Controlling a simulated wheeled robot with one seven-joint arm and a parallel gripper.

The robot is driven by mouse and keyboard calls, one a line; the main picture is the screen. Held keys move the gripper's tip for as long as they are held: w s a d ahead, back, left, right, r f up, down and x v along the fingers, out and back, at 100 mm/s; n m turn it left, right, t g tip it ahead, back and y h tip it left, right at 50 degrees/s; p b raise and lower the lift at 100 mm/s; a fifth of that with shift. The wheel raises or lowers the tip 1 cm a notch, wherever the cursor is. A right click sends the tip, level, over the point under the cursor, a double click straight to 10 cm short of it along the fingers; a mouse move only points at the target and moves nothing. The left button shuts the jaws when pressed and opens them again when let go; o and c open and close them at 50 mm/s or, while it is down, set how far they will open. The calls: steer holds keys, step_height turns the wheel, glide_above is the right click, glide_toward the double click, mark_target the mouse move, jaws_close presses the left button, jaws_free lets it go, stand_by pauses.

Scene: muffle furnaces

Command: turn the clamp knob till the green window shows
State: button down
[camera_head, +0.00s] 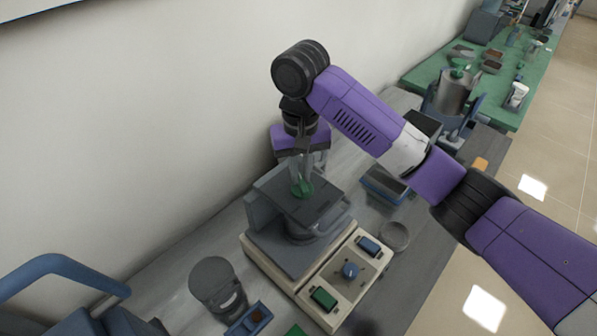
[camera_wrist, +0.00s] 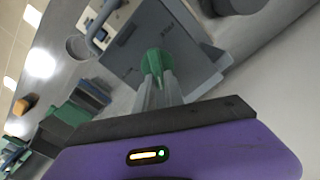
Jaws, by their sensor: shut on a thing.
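The clamp knob (camera_head: 303,189) is a small green knob on top of a dark grey plate (camera_head: 322,203) of a bench device. It also shows in the wrist view (camera_wrist: 155,62), between my fingertips. My gripper (camera_head: 299,176) comes down from above and is shut on the knob; in the wrist view its two pale fingers (camera_wrist: 160,88) reach it from below in the picture. The fingers hide part of the knob. I cannot make out a green window on the device in either view.
A grey jar (camera_head: 216,284) stands left. A round grey dish (camera_head: 394,237) and a blue tray (camera_head: 384,185) lie right. The wall is close behind.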

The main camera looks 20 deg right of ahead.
steer(key=m, duration=0.6)
steer(key=shift+s+d, duration=0.2)
steer(key=shift+d, duration=0.2)
steer(key=m, duration=0.3)
steer(key=shift+s+d+m, duration=0.2)
steer(key=shift+m, duration=0.2)
steer(key=shift+s+d+m, duration=0.1)
steer(key=shift+s+m, duration=0.1)
steer(key=shift+m, duration=1.3)
steer(key=c, duration=1.4)
jaws_free()
steer(key=shift+c, duration=0.2)
step_height(320, 180, up, 8)
